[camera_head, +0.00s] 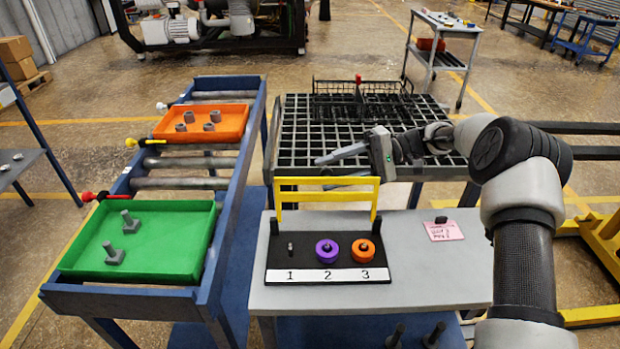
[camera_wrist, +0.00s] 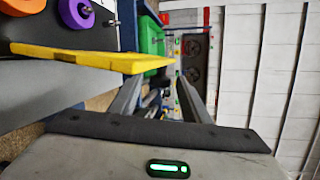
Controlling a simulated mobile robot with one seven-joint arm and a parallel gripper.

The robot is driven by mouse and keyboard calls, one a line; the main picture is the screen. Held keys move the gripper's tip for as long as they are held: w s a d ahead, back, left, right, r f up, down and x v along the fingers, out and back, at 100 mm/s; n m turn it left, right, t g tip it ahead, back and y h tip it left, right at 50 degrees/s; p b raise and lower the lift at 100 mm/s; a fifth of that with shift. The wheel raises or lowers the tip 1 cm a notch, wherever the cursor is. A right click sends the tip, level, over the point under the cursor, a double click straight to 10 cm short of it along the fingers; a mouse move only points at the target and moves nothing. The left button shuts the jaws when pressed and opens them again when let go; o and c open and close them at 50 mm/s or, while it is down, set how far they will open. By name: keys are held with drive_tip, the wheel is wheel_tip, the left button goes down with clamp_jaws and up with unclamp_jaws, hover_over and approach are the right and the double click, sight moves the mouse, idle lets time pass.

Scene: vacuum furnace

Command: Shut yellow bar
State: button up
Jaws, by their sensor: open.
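The yellow bar (camera_head: 330,195) is a frame standing raised on two dark posts at the back of a black base (camera_head: 290,258) marked 1, 2, 3. The base has a bare peg at 1, a purple ring (camera_head: 327,251) at 2 and an orange ring (camera_head: 363,250) at 3. My gripper (camera_head: 321,173) is open and empty, its fingers pointing left near the bar's top edge. In the wrist view the bar (camera_wrist: 90,59) runs across the upper left, beside the fingertips of my gripper (camera_wrist: 160,80). I cannot tell whether they touch.
The base stands on a grey table (camera_head: 430,275) with a pink note (camera_head: 444,231). A black grid table (camera_head: 290,130) stands behind it. At left, a roller stand holds a green tray (camera_head: 165,258) with bolts and an orange tray (camera_head: 235,119) with several parts.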

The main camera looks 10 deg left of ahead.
drive_tip(key=shift+x, duration=2.75)
clamp_jaws()
